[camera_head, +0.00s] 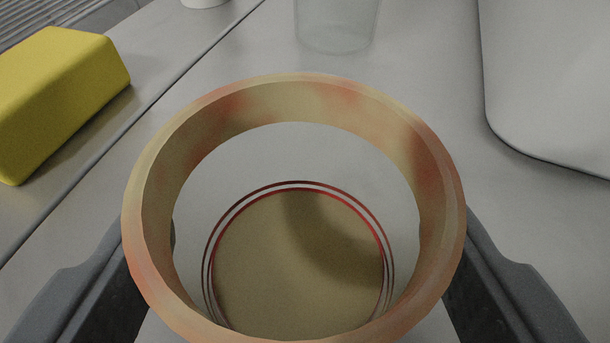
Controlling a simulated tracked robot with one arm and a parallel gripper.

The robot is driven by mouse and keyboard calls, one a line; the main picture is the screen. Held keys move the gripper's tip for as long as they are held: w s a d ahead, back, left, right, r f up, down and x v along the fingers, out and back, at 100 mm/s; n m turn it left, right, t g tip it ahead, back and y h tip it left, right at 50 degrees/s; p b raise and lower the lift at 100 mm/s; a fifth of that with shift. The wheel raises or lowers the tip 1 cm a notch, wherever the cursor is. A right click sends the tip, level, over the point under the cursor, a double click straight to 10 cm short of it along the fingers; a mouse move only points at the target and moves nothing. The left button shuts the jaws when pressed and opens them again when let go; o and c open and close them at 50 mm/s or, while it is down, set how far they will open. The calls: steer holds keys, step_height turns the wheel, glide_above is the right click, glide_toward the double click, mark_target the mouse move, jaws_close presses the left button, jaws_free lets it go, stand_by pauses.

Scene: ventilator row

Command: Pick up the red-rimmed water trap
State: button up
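The water trap (296,98) fills the middle of the camera view, seen from above into its open mouth. It is a round cup with a thick tan rim blotched with orange-red, clear walls and a tan bottom edged by thin red rings. My gripper (296,236) has one grey finger on the left and one on the right, with the trap between them. The fingers pass down outside the rim, which hides most of the fingertips. I cannot tell whether both press on the wall, or whether the base rests on the grey surface.
A yellow block (60,95) lies at the upper left. A clear cup (336,25) stands beyond the trap, and part of a white round object (204,3) shows at the top edge. A pale rounded panel (550,75) is at the upper right. Seams cross the grey surface on the left.

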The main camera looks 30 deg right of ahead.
steer(key=shift+x, duration=1.35)
steer(key=c, duration=1.1)
steer(key=shift+r, duration=0.25)
